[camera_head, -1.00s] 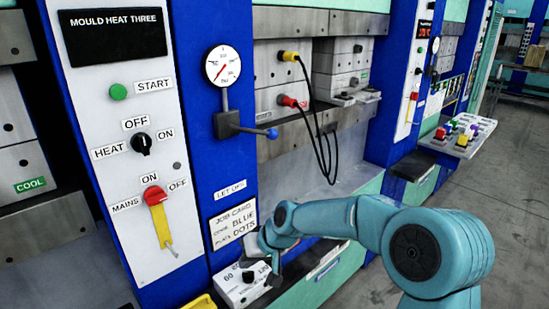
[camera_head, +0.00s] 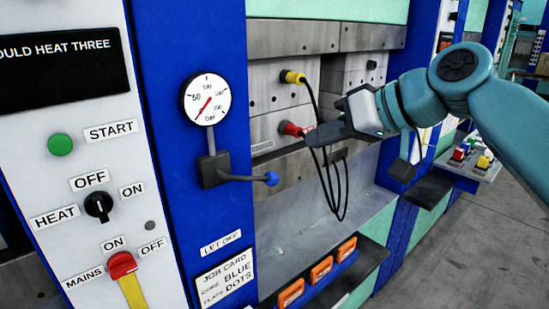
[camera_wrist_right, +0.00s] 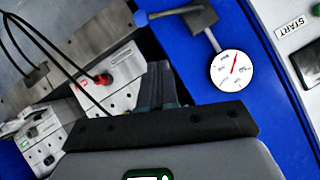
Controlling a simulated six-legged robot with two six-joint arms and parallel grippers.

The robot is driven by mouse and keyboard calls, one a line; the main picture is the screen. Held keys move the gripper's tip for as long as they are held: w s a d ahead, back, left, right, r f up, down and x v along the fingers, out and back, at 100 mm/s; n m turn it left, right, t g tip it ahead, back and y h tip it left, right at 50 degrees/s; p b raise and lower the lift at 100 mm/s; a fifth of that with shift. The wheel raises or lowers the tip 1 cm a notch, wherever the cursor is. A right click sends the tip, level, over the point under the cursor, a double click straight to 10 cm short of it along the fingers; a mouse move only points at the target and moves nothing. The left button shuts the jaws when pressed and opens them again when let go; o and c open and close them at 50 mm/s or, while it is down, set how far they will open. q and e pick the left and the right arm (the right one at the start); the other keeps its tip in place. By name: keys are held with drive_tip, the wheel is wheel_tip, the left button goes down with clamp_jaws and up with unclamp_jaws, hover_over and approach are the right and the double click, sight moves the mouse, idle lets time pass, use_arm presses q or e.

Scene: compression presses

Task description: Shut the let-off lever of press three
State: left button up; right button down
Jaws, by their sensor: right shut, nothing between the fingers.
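The let-off lever (camera_head: 245,178) is a grey arm with a blue ball knob (camera_head: 271,179). It sticks out roughly level to the right from a dark grey block (camera_head: 212,170) on the blue column, above the "LET OFF" label (camera_head: 221,242). In the right wrist view the lever's blue knob (camera_wrist_right: 141,19) is at the top, beyond the fingers. My right gripper (camera_head: 310,137) is shut and empty, in front of the press opening, up and right of the knob and apart from it. Its fingers also show in the wrist view (camera_wrist_right: 160,82). My left gripper is out of view.
A pressure gauge (camera_head: 206,99) is above the lever block. Yellow (camera_head: 292,77) and red (camera_head: 290,128) plugs with hanging black cables (camera_head: 333,190) lie near my right gripper. The heat panel (camera_head: 78,185) stands at left. Orange-framed pieces (camera_head: 321,269) sit on the ledge below.

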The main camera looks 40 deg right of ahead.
sight(251, 177)
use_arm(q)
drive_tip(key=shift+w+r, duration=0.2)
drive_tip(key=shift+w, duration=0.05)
use_arm(e)
drive_tip(key=s+a+f+x, duration=0.1)
drive_tip(key=x, duration=1.1)
drive_tip(key=shift+s+a+f, duration=0.2)
drive_tip(key=shift+f, duration=0.05)
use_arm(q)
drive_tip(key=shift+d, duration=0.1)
